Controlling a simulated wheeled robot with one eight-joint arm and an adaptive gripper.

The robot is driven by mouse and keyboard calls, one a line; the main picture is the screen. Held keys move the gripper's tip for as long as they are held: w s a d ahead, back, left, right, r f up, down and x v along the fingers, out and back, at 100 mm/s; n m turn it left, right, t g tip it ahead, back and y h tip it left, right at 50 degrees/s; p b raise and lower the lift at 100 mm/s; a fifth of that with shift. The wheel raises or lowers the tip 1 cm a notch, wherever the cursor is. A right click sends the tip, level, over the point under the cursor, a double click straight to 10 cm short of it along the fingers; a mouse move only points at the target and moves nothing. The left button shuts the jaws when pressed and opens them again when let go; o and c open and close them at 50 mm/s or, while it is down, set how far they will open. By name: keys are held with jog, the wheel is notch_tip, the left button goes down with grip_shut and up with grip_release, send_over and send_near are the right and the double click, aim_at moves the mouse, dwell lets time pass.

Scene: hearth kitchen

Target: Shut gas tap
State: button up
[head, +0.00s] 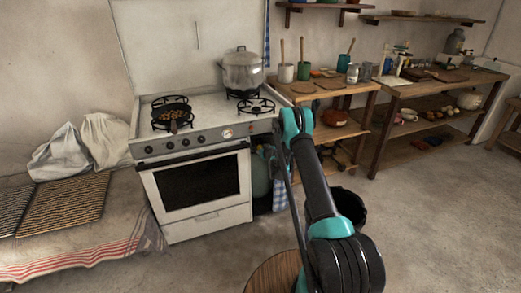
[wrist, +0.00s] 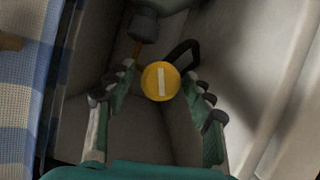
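The gas tap shows in the wrist view as a round yellow knob (wrist: 161,82) with a pale raised bar standing upright in the picture. My gripper (wrist: 165,90) is open, with one green and grey finger on each side of the knob and a gap to both. I cannot tell how deep the fingers reach relative to the knob. In the head view my arm reaches to the space right of the stove (head: 195,180), and the gripper end is hidden. A green gas bottle (head: 260,175) stands partly hidden there.
In the wrist view a dark hose fitting (wrist: 145,25) and a black curved handle (wrist: 183,54) are close to the knob. A blue checked cloth (wrist: 25,80) hangs at left. In the head view a black bucket (head: 350,205) stands behind my arm. Floor at right is clear.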

jog(key=c, duration=1)
jog(key=shift+d+m+g+y, duration=0.1)
jog(key=shift+m+g+y, duration=0.2)
jog(key=shift+m+y, duration=0.7)
jog(key=shift+m, duration=0.5)
jog(key=o, duration=1.2)
jog(key=v, duration=1.2)
jog(key=shift+r, duration=0.1)
